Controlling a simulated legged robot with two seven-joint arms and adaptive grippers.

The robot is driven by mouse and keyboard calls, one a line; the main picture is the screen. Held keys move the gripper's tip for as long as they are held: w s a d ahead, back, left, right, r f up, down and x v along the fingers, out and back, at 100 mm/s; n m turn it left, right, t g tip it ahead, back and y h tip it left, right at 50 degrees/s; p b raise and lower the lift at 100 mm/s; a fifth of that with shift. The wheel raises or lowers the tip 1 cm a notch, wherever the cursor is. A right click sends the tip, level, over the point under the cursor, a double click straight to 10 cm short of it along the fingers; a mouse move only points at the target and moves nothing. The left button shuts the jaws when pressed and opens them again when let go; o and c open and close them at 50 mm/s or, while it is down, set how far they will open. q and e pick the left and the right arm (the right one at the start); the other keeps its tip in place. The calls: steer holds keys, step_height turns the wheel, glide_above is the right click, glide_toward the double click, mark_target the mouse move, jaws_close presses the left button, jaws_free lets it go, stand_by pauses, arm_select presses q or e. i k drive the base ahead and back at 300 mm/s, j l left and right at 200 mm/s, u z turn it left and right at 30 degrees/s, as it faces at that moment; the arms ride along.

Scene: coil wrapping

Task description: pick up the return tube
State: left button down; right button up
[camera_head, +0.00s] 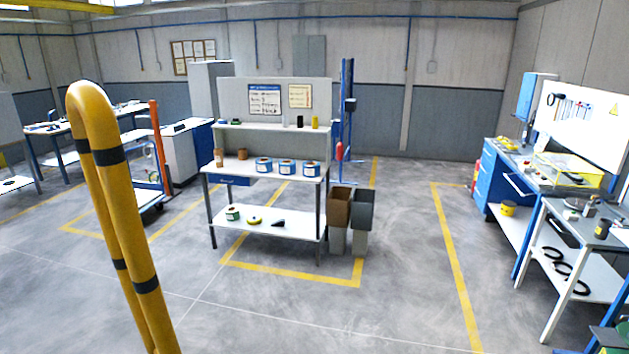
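I cannot make out anything that is surely the return tube. The nearest tube-shaped thing is a thick yellow bent tube (124,205) with dark bands. It stands upright at the left front, its lower end cut off by the picture, and looks like a guard rail. Neither my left gripper nor my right gripper shows in this view.
A workbench (265,223) with blue-and-white spools stands in the middle, with brown and grey bins (340,206) at its right. A grey bench (566,216) at the right has black rings (571,277) on its lower shelf. Concrete floor (410,270) between them is open.

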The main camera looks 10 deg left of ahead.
mark_target(218, 156)
steer(key=i+j+u, duration=0.15)
steer(key=i+u, duration=0.2)
steer(key=i, duration=0.35)
steer(key=i+l, duration=0.1)
steer(key=i, duration=0.35)
steer(key=i+l, duration=0.15)
steer(key=i, duration=0.3)
steer(key=i+l, duration=0.1)
steer(key=i, duration=0.3)
steer(key=i+j+u, duration=0.15)
steer(key=i+u, duration=0.35)
steer(key=i, duration=0.35)
steer(key=i+l+u, duration=0.15)
steer(key=i+u, duration=0.35)
steer(key=i, duration=0.3)
steer(key=i+j+z, duration=0.2)
steer(key=i+j, duration=0.2)
steer(key=i, duration=0.2)
steer(key=i+j+z, duration=0.25)
steer(key=i+j, duration=0.2)
steer(key=i+j+z, duration=0.15)
steer(key=j, duration=0.25)
steer(key=i+j+z, duration=0.15)
steer(key=z, duration=0.3)
steer(key=i+j+z, duration=0.25)
steer(key=z, duration=0.25)
steer(key=i+j+z, duration=0.15)
steer(key=j+z, duration=0.3)
steer(key=l, duration=0.15)
